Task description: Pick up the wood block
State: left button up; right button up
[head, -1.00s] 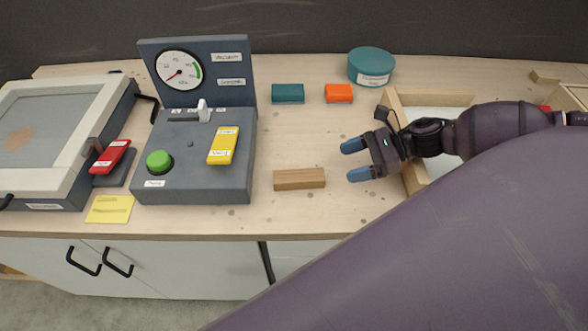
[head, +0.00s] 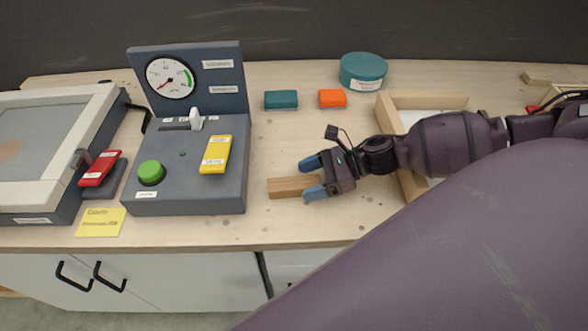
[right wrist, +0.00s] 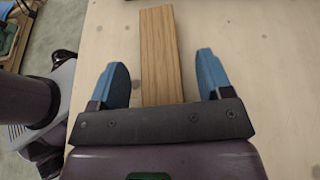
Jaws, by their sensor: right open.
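The wood block (head: 286,188) is a small brown bar lying on the workbench, right of the grey control box. My right gripper (head: 307,179) is open, with its blue fingertips around the block's right end. In the right wrist view the wood block (right wrist: 161,60) runs lengthwise between the two blue fingers of the right gripper (right wrist: 163,78). A gap shows on each side of the block, and its near end is hidden by the gripper body. My left gripper is not in view.
The control box (head: 200,190) with a gauge, green button and yellow switch stands left of the block. A teal block (head: 281,100), an orange block (head: 332,98) and a round teal tin (head: 363,70) sit behind. A wooden tray (head: 430,101) lies under my right forearm.

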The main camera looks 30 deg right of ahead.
jog(key=shift+w+a+f, duration=0.25)
jog(key=shift+a, duration=0.3)
jog(key=c, duration=1)
jog(key=shift+c, duration=0.2)
jog(key=shift+r, duration=0.15)
